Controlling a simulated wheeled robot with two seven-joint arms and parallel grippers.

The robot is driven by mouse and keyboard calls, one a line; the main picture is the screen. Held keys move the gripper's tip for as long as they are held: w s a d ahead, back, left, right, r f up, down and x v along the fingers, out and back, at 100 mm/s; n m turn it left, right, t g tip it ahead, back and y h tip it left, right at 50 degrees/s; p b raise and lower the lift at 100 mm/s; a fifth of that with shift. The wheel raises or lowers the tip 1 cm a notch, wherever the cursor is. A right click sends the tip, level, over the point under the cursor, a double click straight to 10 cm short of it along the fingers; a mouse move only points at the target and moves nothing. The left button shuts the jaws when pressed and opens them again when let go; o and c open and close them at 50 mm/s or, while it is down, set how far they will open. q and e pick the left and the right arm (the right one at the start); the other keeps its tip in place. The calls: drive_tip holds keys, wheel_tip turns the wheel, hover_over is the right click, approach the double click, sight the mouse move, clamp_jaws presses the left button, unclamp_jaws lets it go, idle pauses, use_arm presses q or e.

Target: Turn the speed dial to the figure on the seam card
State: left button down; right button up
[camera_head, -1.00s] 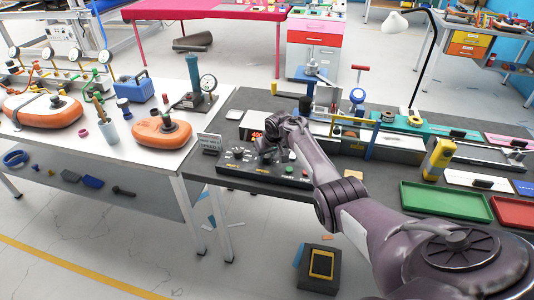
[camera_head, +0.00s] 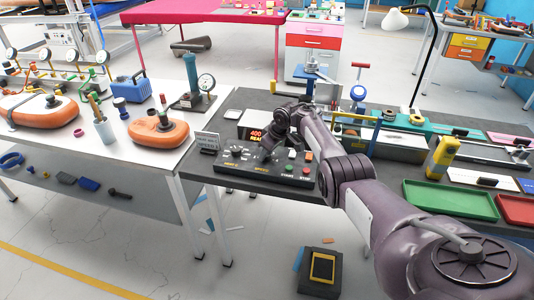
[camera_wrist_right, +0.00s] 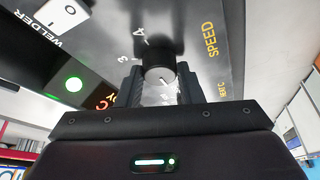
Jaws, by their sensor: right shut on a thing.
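The black welder control panel (camera_head: 232,165) lies at the front left of the dark bench. My right gripper (camera_head: 266,158) reaches down onto it. In the right wrist view, the gripper's two fingers (camera_wrist_right: 160,88) are closed around the round black speed dial (camera_wrist_right: 158,62), which has a white pointer line on it. White figures 3 and 4 show beside the dial, and the word SPEED is on the panel. The gripper hides the dial in the head view. The seam card (camera_head: 207,138) stands behind the panel's left end; its print is too small to read surely. My left gripper is not in view.
A red-lit display (camera_head: 257,134) reading 400 stands behind the panel. Green (camera_head: 290,168) and red (camera_head: 306,169) buttons are at the panel's right end. A white table (camera_head: 140,170) with orange inflatables adjoins on the left. Green (camera_head: 450,200) and red (camera_head: 515,209) trays lie right.

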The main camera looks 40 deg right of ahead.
drive_tip(key=o, duration=1)
drive_tip(key=shift+c, duration=0.2)
drive_tip(key=shift+s+r, duration=0.1)
drive_tip(key=shift+r, duration=0.35)
drive_tip(key=p+v, duration=0.2)
drive_tip(key=v, duration=0.4)
drive_tip(key=shift+s+r, duration=0.25)
drive_tip(key=shift+r, duration=0.05)
drive_tip(key=shift+d+f, duration=0.1)
drive_tip(key=shift+d, duration=0.05)
